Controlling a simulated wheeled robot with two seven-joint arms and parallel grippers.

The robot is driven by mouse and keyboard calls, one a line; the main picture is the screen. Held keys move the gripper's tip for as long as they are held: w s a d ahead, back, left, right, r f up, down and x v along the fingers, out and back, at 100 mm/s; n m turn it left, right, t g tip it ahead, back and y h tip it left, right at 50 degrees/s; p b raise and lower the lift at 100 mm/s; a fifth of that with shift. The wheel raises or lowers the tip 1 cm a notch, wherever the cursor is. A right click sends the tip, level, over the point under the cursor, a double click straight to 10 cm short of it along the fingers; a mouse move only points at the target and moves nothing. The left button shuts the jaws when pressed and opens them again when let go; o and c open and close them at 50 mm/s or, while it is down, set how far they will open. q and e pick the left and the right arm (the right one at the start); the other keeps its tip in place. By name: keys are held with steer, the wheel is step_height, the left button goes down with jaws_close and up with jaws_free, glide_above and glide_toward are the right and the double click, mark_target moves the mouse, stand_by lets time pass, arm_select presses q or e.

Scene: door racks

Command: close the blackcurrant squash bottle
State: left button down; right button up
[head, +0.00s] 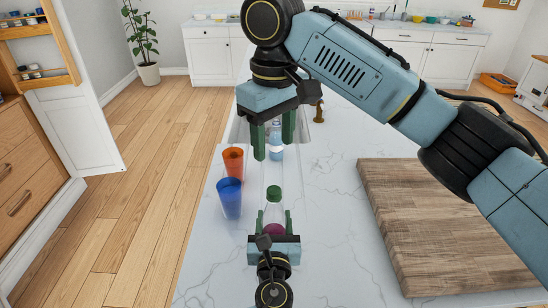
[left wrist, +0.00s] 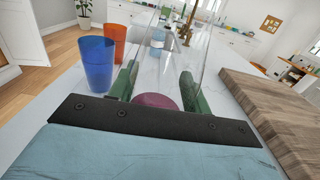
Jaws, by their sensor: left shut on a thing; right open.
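The blackcurrant squash bottle (head: 275,214) is clear, with dark purple liquid at its bottom, and stands upright near the counter's front left. A green cap (head: 273,193) shows at its top; I cannot tell how tight it sits. My left gripper (head: 273,222) is shut on the bottle from the near side. In the left wrist view the clear bottle, with its purple contents (left wrist: 157,101), is between the green fingers; its top is out of view. My right gripper (head: 274,150) is open and empty, pointing down, above and apart from the cap.
A blue cup (head: 230,199) and an orange cup (head: 233,160) stand left of the bottle. A clear bottle with a blue label (head: 276,150) stands behind, seen between my right fingers. A wooden board (head: 440,225) lies at the right. A brown object (head: 319,112) stands farther back.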

steer(key=shift+r, duration=0.5)
arm_select(q)
steer(key=c, duration=0.6)
jaws_free()
steer(key=shift+s, duration=0.1)
steer(key=s+b, duration=0.1)
steer(key=s, duration=1.2)
steer(key=shift+s, duration=0.1)
arm_select(e)
steer(key=shift+f, duration=0.6)
